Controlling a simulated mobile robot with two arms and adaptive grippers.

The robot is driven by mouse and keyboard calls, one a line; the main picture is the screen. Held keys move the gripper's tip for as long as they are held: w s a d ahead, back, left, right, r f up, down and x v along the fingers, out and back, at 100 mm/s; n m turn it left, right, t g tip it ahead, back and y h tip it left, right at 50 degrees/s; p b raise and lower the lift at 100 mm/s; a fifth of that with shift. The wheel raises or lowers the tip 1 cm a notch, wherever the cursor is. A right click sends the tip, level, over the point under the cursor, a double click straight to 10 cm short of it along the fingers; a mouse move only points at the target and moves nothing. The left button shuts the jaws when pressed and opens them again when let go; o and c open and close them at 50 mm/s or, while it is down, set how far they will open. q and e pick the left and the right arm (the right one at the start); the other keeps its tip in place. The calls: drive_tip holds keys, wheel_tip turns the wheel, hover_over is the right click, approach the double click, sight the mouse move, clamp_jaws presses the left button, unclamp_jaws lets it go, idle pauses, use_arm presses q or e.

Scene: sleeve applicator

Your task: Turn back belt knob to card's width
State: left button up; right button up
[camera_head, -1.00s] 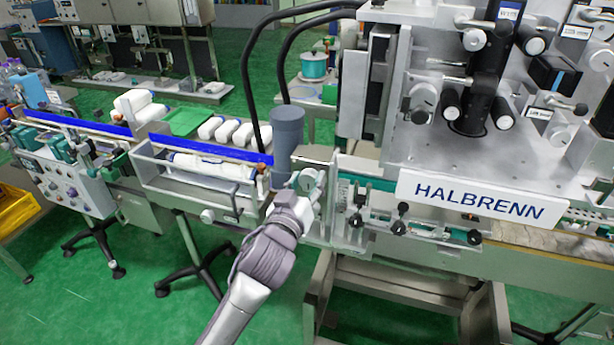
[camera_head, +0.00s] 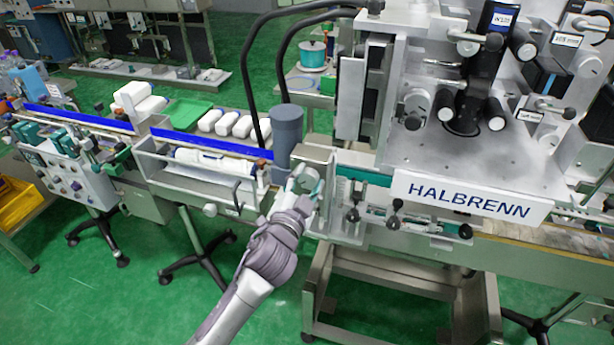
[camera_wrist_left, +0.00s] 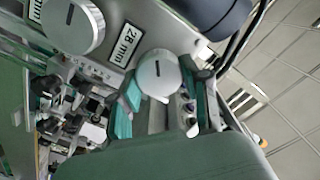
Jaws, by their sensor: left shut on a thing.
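My left gripper (camera_head: 304,182) reaches the near side of the machine, at the left end of the section under the HALBRENN sign. In the left wrist view its teal-padded fingers (camera_wrist_left: 163,105) are shut on a round silver knob (camera_wrist_left: 160,76) with a dark line on its face. The line stands nearly upright in that picture. A card plate reading "28 mm" (camera_wrist_left: 123,46) sits beside the knob. A second silver knob (camera_wrist_left: 72,25) with a dark mark is at the upper left, apart from the fingers. The held knob is mostly hidden by the gripper in the head view. My right gripper is not in view.
A grey-blue cylinder (camera_head: 287,135) stands just behind the gripper. The conveyor with a blue rail (camera_head: 210,144) and white bottles (camera_head: 221,124) runs to the left. The machine with the HALBRENN sign (camera_head: 470,198) fills the right. Green floor (camera_head: 140,300) is clear in front.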

use_arm(q)
drive_tip(key=m+p, duration=0.1)
drive_tip(key=m, duration=0.3)
drive_tip(key=shift+m, duration=0.3)
drive_tip(key=shift+f+m+p, duration=0.1)
drive_tip(key=shift+m+p, duration=0.45)
drive_tip(key=shift+m, duration=0.85)
drive_tip(key=o, duration=1.1)
drive_tip(key=shift+d, duration=0.1)
drive_tip(key=shift+o, duration=0.2)
drive_tip(key=shift+s, duration=0.2)
drive_tip(key=v, duration=1.1)
drive_tip(key=shift+s, duration=0.3)
